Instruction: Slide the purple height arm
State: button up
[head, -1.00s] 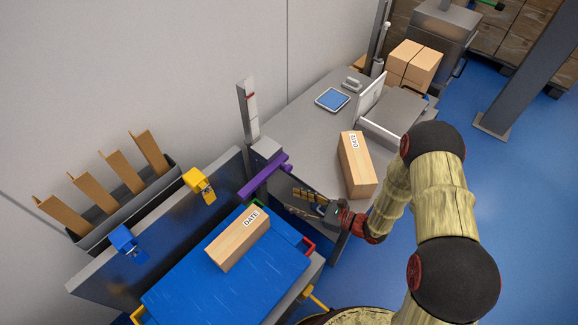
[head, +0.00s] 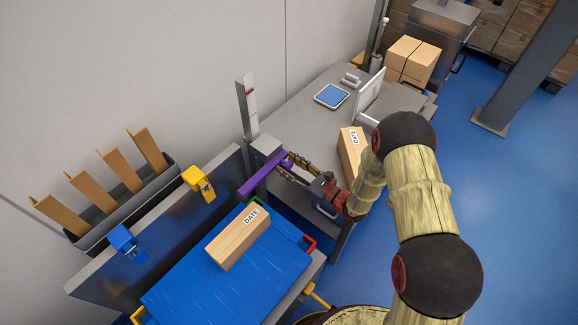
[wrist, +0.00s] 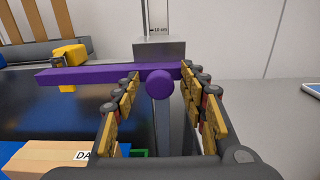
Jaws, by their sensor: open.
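The purple height arm (head: 258,179) is a bar sticking out from a grey block (head: 265,147) on an upright post with a scale (head: 247,102). In the wrist view the purple bar (wrist: 75,75) runs across to the left, and its round purple knob (wrist: 159,84) faces me. My gripper (head: 287,166) is at the knob end of the bar. In the wrist view my gripper (wrist: 165,95) is open, with one finger on each side of the knob and a gap visible to each. The fingers partly cover the knob in the head view.
Yellow (head: 198,183) and blue (head: 127,241) clamps sit on the panel edge to the left. Another block (head: 350,155) lies on the grey table (head: 300,120).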

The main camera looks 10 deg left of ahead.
jog(key=c, duration=0.3)
jog(key=c, duration=0.7)
grip_shut()
